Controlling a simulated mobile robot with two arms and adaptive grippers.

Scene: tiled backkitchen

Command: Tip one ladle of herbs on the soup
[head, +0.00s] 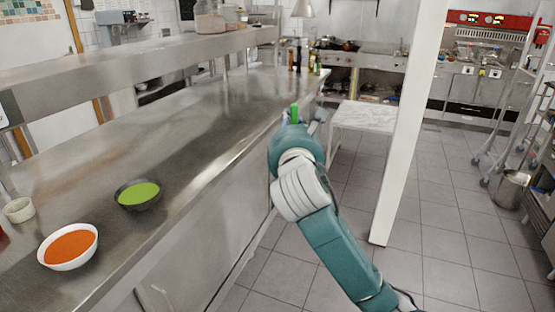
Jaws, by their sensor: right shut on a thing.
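A white bowl of orange soup (70,246) stands on the steel counter at the lower left. A dark bowl with bright green contents (138,195), which look like the herbs, stands to its right and a little farther back. My right gripper (295,122) is at the end of the teal and white arm, by the counter's right edge, well away from both bowls. It is shut on a green thing (295,112), of which only a short upright piece shows; the arm hides the rest. I cannot tell whether this is the ladle. My left gripper is out of view.
The steel counter (180,135) is bare between the bowls and several bottles (299,57) at its far end. A small pale cup (19,210) stands at the left. A raised shelf runs behind. A white post (410,120) and a low table (365,117) stand right of my arm.

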